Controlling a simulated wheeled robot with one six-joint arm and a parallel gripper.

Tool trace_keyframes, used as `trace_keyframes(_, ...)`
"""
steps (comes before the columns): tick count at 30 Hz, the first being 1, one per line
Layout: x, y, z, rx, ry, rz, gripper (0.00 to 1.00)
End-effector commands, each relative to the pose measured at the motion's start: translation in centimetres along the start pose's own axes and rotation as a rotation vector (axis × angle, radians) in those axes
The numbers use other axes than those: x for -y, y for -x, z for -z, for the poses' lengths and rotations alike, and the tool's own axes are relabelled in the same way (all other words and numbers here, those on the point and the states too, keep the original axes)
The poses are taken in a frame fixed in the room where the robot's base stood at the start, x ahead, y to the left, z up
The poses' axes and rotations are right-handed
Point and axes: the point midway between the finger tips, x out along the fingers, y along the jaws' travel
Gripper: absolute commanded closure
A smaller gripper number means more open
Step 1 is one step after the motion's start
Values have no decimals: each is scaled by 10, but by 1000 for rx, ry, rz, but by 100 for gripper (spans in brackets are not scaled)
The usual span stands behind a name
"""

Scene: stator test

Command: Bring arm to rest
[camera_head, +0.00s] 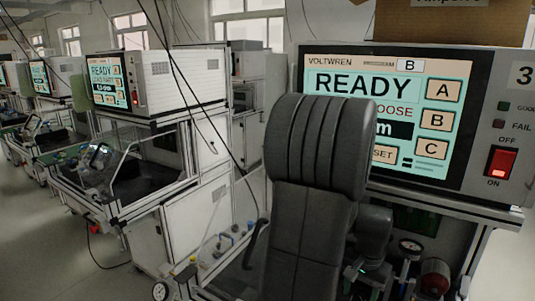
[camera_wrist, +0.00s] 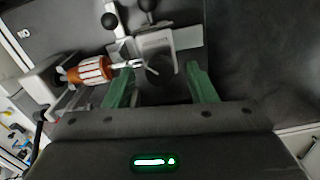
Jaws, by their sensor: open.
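In the wrist view my gripper (camera_wrist: 162,86) is open, with its two green fingers apart. No object is clearly held between them. A part with orange-copper windings and a metal shaft (camera_wrist: 88,71) lies in a metal fixture (camera_wrist: 155,50) beyond the fingers, towards the left. The shaft end reaches towards the clamp near the left finger; I cannot tell whether they touch. In the head view my dark grey arm (camera_head: 315,190) stands upright in the foreground, and my gripper is not visible there.
A test station with a screen (camera_head: 340,82) reading READY, buttons A, B and C, and a lit red switch (camera_head: 501,163) stands behind my arm. A cardboard box (camera_head: 450,25) sits on top. Similar stations (camera_head: 160,85) line the left. Grey floor (camera_head: 60,235) is open at lower left.

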Motion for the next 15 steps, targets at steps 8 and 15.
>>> trace_keyframes(8, 0, 0, 0, 1, -225, 0, 49)
trace_keyframes(15, 0, 0, 0, 1, -385, 0, 49)
